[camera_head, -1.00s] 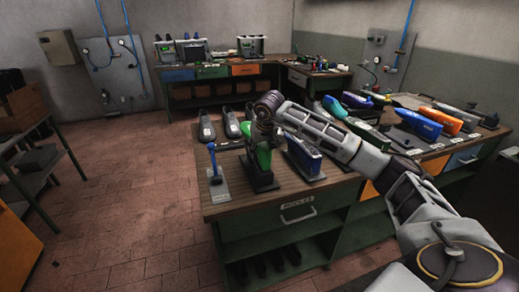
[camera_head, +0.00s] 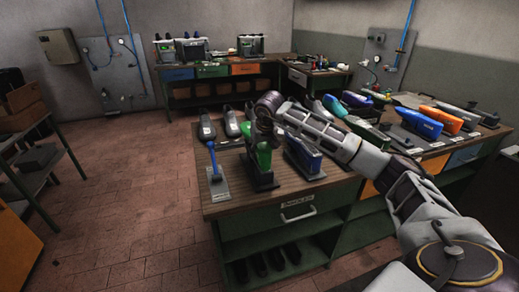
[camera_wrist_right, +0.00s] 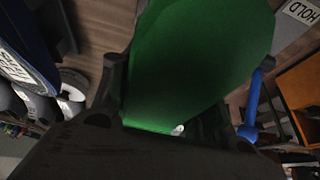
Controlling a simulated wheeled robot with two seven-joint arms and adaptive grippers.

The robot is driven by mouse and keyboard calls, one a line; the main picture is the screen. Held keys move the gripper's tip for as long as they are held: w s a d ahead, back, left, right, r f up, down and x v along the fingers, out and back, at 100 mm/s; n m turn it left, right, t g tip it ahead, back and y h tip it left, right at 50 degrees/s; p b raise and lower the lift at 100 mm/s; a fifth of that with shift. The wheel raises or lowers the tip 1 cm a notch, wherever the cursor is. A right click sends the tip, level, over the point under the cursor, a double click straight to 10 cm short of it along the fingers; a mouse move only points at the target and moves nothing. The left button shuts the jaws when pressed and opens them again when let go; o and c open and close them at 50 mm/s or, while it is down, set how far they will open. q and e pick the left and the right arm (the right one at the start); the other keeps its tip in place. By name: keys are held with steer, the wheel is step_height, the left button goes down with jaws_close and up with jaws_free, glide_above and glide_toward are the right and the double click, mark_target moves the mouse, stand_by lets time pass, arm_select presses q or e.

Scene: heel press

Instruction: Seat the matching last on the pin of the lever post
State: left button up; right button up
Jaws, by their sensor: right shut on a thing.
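My right gripper (camera_head: 262,136) is shut on a green last (camera_head: 263,157), near the front left corner of the bench. In the right wrist view the green last (camera_wrist_right: 205,60) fills the middle, between the dark fingers. A black stand (camera_head: 263,181) shows directly below it; I cannot tell whether the last touches it. Left of it a blue lever (camera_head: 212,158) rises from a grey plate (camera_head: 216,190); it also shows in the right wrist view (camera_wrist_right: 250,112). A blue last (camera_head: 303,156) stands to the right. My left gripper is out of view.
The wooden bench top (camera_head: 238,200) has some bare room at its front left. Grey shoe-like lasts (camera_head: 207,127) stand behind the gripper. Blue and orange lasts (camera_head: 447,120) lie farther right. A sign reading HOLD (camera_wrist_right: 303,12) shows in the wrist view.

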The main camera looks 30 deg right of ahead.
steer(key=shift+f, duration=0.2)
stand_by(0.4)
steer(key=o, duration=1.3)
steer(key=shift+f, duration=0.15)
steer(key=v, duration=1.2)
